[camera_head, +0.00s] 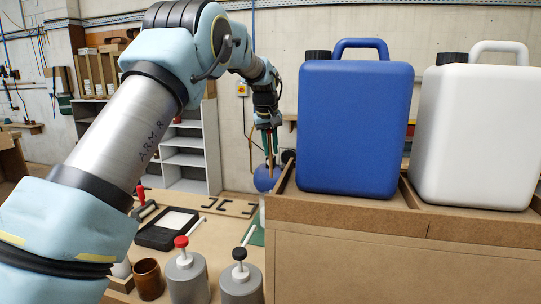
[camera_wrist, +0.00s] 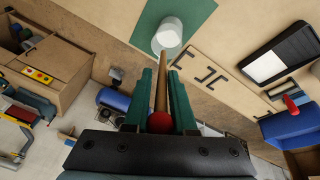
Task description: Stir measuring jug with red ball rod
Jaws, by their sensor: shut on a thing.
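My gripper (camera_wrist: 160,95) is shut on the red ball rod. Its red ball (camera_wrist: 160,122) sits between the green fingers near the palm, and the brown shaft (camera_wrist: 161,66) points away past the fingertips. In the wrist view a whitish, see-through measuring jug (camera_wrist: 169,35) stands on a green mat (camera_wrist: 203,12). The shaft's far end lines up close to the jug's near side; I cannot tell if it is inside. In the head view my gripper (camera_head: 268,142) points down beyond the blue canister, with a brown shaft below it. The jug is mostly hidden there.
A blue canister (camera_head: 352,125) and a white canister (camera_head: 476,130) stand on a brown wooden box (camera_head: 400,265) at right. Two grey pots (camera_head: 188,280) with red and black knobs and a brown jar (camera_head: 148,279) stand in front. A black tray (camera_head: 168,228) lies on the bench.

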